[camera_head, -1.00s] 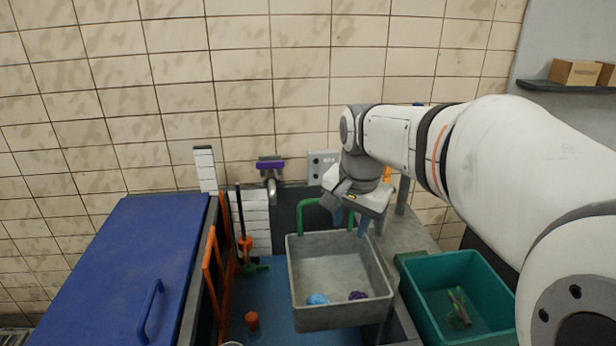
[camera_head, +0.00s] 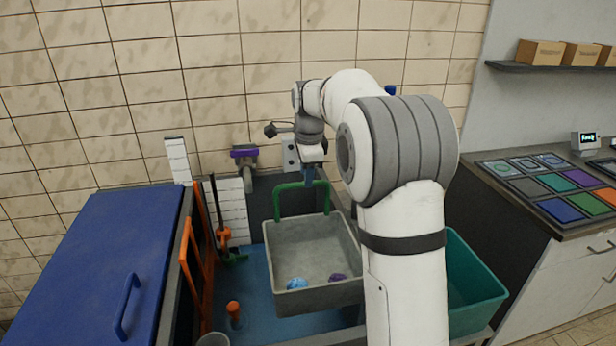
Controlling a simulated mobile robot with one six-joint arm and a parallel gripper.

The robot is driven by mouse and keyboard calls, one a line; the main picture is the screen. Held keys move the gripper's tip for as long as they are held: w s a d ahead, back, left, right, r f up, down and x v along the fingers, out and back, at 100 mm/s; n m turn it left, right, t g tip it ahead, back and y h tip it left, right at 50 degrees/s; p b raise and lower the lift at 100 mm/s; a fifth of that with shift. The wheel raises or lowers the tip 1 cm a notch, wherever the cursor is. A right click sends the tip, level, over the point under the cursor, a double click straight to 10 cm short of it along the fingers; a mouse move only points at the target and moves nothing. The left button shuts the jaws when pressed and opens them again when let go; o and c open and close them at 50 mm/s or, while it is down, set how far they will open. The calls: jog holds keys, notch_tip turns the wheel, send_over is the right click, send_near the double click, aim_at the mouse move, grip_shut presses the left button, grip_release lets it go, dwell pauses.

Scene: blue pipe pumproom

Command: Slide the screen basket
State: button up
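The grey screen basket (camera_head: 318,262) hangs over the blue-floored pit, to the right of the orange rails. A blue lump (camera_head: 297,284) and a purple lump (camera_head: 338,277) lie in its bottom. A green handle (camera_head: 301,186) stands up at the basket's far side. My gripper (camera_head: 312,180) is at the right part of the green handle's top bar, pointing down. Its fingertips are small and partly hidden by the bar. I cannot tell whether they are closed on it.
A blue lid (camera_head: 100,265) with a handle lies at the left. Orange rails (camera_head: 197,265) stand beside the pit. A teal bin (camera_head: 474,285) is at the right, partly behind my arm. A counter with coloured tiles (camera_head: 548,185) is farther right. A purple-topped tap (camera_head: 244,153) is on the wall.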

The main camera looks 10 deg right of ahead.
jog(key=shift+w+f, duration=0.2)
jog(key=shift+f, duration=0.7)
jog(key=shift+c, duration=0.4)
grip_shut()
jog(key=shift+d, duration=0.2)
jog(key=shift+a, duration=0.15)
jog(key=b, duration=1.5)
send_near(312, 244)
notch_tip(312, 244, down, 16)
jog(key=w+a, duration=0.1)
jog(key=w, duration=0.1)
jog(key=shift+w+a+f, duration=0.2)
